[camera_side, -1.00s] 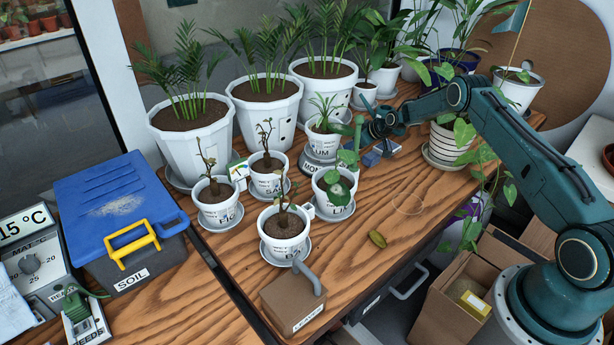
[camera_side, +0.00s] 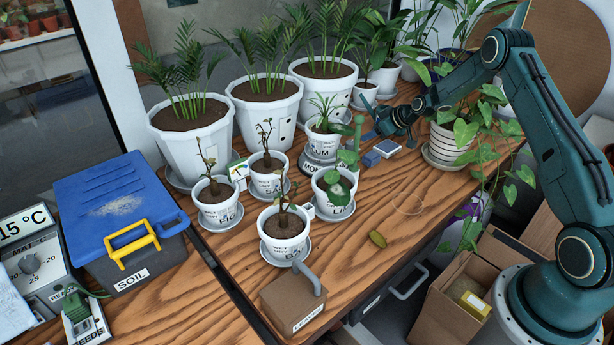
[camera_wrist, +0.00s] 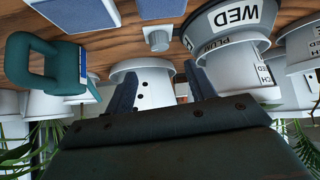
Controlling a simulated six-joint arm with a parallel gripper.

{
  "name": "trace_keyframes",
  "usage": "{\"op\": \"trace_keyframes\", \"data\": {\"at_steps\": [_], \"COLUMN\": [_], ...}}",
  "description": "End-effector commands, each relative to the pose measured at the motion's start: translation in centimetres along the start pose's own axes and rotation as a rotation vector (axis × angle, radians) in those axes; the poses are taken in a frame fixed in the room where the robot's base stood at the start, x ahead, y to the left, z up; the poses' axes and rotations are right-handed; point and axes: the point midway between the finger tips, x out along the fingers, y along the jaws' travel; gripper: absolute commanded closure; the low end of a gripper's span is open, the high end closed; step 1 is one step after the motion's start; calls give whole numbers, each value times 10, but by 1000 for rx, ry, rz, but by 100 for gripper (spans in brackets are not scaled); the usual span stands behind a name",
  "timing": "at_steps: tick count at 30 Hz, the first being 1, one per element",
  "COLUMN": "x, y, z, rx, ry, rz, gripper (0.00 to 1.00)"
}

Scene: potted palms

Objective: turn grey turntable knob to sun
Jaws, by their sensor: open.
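The grey turntable knob (camera_wrist: 158,40) shows in the wrist view, beside the round grey turntable with a WED label (camera_wrist: 238,18). A pot labelled PLUM stands on the turntable. In the side view the turntable (camera_side: 316,167) shows the letters MON under the PLUM pot (camera_side: 322,142); I cannot make out the knob there. No sun mark is clear to me in either view. My gripper (camera_wrist: 161,72) is open and empty, its fingers apart with the knob seen beyond them. In the side view my gripper (camera_side: 392,122) is to the right of the turntable, above the table.
Small blue-topped boxes (camera_side: 386,148) lie right of the turntable, near my gripper. A green upright handle (camera_side: 357,132) stands beside them. A striped pot (camera_side: 446,145) with trailing leaves is close on the right. The table front (camera_side: 385,205) is mostly clear, with one fallen leaf (camera_side: 377,239).

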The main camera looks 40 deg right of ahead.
Motion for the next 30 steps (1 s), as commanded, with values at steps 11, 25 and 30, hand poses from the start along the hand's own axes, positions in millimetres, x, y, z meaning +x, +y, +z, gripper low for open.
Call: {"op": "trace_keyframes", "data": {"at_steps": [11,25,30], "x": [-45,-87,-104], "y": [-11,-45,-58], "z": [-16,-54,-65], "rx": [-7,-17,-21], "ry": [-10,-52,-66], "rz": [-5,-17,-20], "gripper": [45,45,45]}}
